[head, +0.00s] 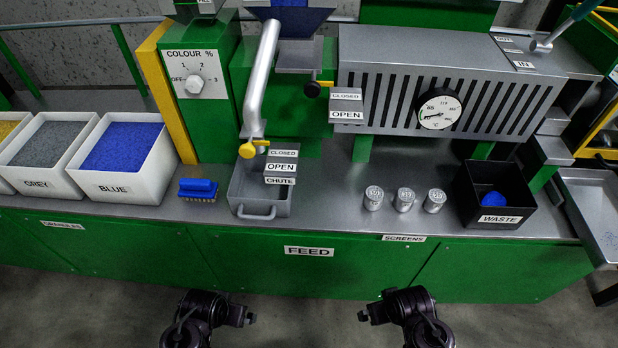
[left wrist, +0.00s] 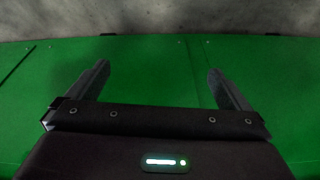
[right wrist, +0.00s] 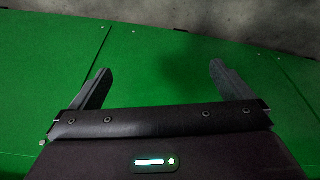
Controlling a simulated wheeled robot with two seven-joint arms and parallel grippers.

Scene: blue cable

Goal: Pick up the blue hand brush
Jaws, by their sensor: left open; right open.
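The blue hand brush (head: 198,187) lies on the grey bench top in the head view, between the white BLUE bin and the grey chute tray. Its bristles face down and its blue back faces up. My left gripper (head: 250,318) is in front of the green cabinet, below and well apart from the brush. In the left wrist view its two fingers (left wrist: 160,85) are spread with nothing between them. My right gripper (head: 362,315) is farther right, also in front of the cabinet. In the right wrist view its fingers (right wrist: 160,85) are apart and empty.
The BLUE bin (head: 130,188) stands left of the brush, and the chute tray (head: 262,208) with its handle stands right. A green machine column (head: 210,125) rises behind it. Several metal canisters (head: 405,199) and a black WASTE box (head: 500,218) are farther right. The bench front edge is clear near the brush.

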